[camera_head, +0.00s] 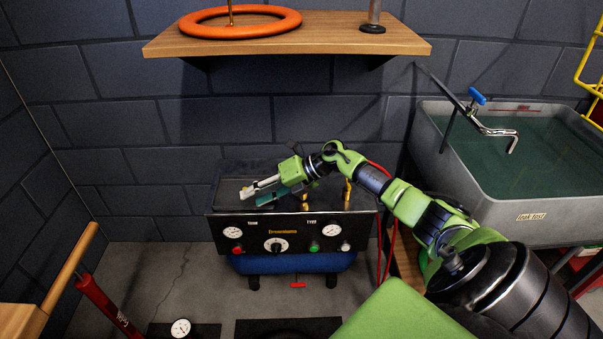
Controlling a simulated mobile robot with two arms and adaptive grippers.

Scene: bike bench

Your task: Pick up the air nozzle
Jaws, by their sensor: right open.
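My right gripper (254,191) is open over the left part of the black top of the compressor (295,232). Its fingers point left and look empty. I cannot pick out the air nozzle for certain. An upright brass fitting (347,194) stands on the compressor, to the right of the gripper. Another brass piece shows just below my wrist, partly hidden by it. A red hose (380,262) hangs at the compressor's right side, behind my right arm. My left gripper is not in view.
A wooden shelf (290,50) with an orange ring (240,22) juts from the wall above. A grey water-filled sink (530,214) with a tap stands at the right. A red pump (105,303) with a wooden handle is at the lower left. Bare floor shows between the pump and compressor.

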